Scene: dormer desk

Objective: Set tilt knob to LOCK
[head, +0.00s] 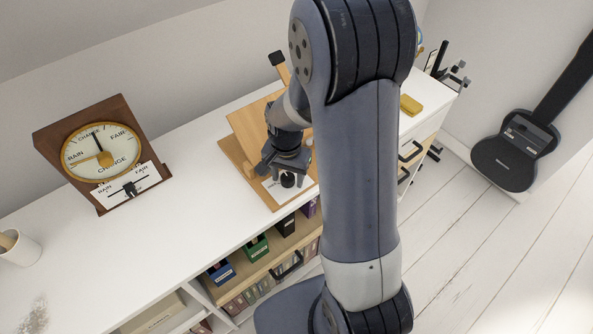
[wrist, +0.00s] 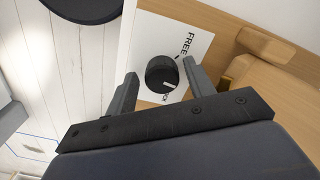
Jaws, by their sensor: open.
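The tilt knob (wrist: 160,72) is a round black knob with a short white mark near its right side. It sits on a white label plate (wrist: 148,38) with FREE printed above right of it and a partly hidden word ending like LOCK below. I cannot tell exactly which word the mark points to. My gripper (wrist: 159,69) is open, one finger on each side of the knob, with a visible gap at the left finger; contact on the right is unclear. In the head view my gripper (head: 287,160) hangs just above the knob (head: 288,180) at the front of the wooden stand (head: 248,121).
A wooden barometer-like dial (head: 101,150) stands left on the white desk top (head: 190,185). A white cup (head: 18,247) is at far left. A yellow block (head: 410,105) lies to the right. Shelves with boxes (head: 257,247) are below; a guitar case (head: 510,155) leans at right.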

